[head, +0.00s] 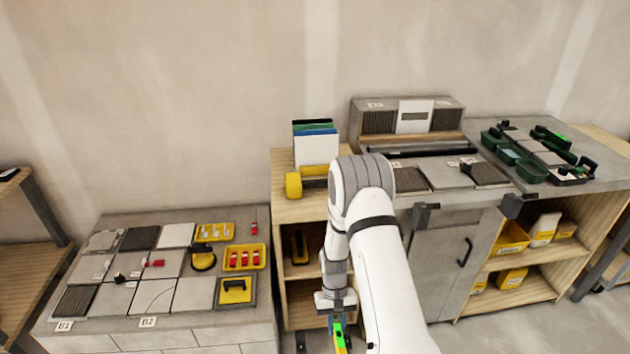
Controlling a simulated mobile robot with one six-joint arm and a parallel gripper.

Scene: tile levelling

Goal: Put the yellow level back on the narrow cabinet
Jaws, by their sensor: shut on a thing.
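The yellow level (343,338) hangs below my gripper (336,314), near the bottom edge of the head view. It shows yellow with a bright green part, and its lower end is near the picture's edge. My gripper is shut on it, in front of the narrow cabinet. The narrow cabinet (284,172) is light wood with open shelves and stands between the tiled block and the grey bench. My arm hides much of its right side. On its top are a rack of upright tiles (316,148) and a yellow roll-like item (293,186).
A low grey block (225,337) with tiles, red pieces and yellow trays stands left. A grey bench (425,200) with a tile-cutting machine (408,117) and green bins (510,155) stands right.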

